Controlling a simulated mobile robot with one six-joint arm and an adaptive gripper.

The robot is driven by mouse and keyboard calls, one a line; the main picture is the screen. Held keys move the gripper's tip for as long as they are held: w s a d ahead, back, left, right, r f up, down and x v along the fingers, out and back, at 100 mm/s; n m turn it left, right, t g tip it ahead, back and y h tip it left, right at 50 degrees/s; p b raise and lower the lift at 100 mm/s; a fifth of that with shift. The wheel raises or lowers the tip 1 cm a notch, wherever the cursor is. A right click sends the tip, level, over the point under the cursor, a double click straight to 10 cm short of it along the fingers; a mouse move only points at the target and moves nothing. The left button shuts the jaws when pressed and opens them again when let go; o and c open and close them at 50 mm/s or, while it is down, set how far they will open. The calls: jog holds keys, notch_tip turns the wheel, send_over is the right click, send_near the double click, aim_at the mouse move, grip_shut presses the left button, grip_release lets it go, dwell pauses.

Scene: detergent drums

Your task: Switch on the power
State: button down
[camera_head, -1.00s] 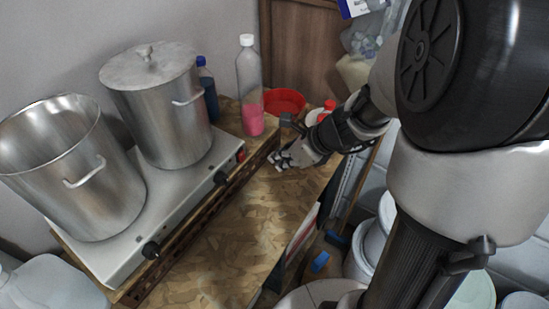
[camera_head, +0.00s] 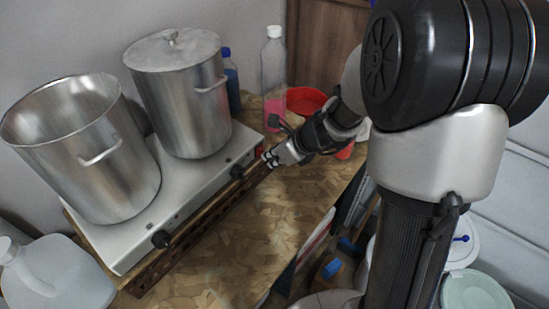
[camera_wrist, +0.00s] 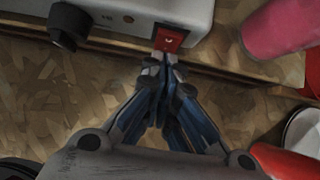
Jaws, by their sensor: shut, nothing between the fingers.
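The red power switch (camera_wrist: 169,39) sits on the front face of the silver double hot plate (camera_head: 188,200), at the right end of that face. My gripper (camera_wrist: 160,62) is shut and empty, with its fingertips right at the lower edge of the switch in the wrist view. I cannot tell whether they touch it. In the head view my gripper (camera_head: 270,158) is at the right front corner of the hot plate and hides most of the switch. A black knob (camera_wrist: 68,25) is left of the switch.
An open pot (camera_head: 85,160) and a lidded pot (camera_head: 180,95) stand on the hot plate. A bottle with pink liquid (camera_head: 274,105) and a red bowl (camera_head: 306,99) are behind my gripper. The wooden board (camera_head: 240,245) in front is mostly clear.

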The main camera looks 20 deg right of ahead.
jog(key=shift+w+a+f, duration=0.15)
jog(key=shift+w+f, duration=0.05)
jog(key=shift+w, duration=0.05)
jog(key=shift+r+p, duration=0.55)
jog(key=shift+r, duration=0.3)
